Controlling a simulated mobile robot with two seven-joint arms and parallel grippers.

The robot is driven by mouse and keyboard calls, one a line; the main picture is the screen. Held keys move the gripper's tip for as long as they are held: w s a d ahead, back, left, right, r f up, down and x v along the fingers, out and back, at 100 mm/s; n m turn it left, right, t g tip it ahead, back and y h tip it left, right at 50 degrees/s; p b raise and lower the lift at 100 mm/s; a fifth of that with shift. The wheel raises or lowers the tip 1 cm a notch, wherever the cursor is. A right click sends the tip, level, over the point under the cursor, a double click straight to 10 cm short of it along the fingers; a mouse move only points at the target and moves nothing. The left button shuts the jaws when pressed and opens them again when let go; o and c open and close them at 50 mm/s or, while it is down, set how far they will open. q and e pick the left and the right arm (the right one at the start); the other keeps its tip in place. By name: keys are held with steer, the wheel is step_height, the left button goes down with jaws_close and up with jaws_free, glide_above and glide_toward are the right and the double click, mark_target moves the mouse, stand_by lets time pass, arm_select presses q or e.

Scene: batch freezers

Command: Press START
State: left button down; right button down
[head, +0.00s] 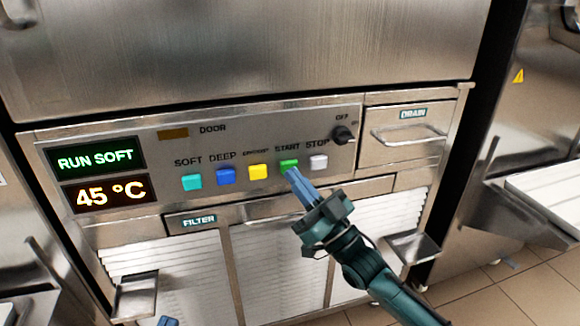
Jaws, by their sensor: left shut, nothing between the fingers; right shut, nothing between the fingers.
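The green START button (288,165) is on the control panel (230,135), under its START label. My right gripper (293,174) is shut and empty, with its blue fingertips at the lower edge of this button and partly covering it. I cannot tell for sure whether they touch it. The upper display (95,158) reads RUN SOFT in green. The lower display (110,193) reads 45 °C. My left gripper (167,321) shows only as a blue tip at the bottom edge, shut, well below the panel.
Left of START are the cyan SOFT (191,182), blue DEEP (225,176) and yellow (258,171) buttons. The pale STOP button (319,161) is just right. A black knob (342,135), the DRAIN drawer handle (410,134) and a protruding bracket (412,245) are further right.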

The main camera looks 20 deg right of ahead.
arm_select(q)
steer(key=shift+r, duration=0.4)
arm_select(e)
steer(key=shift+s, duration=0.55)
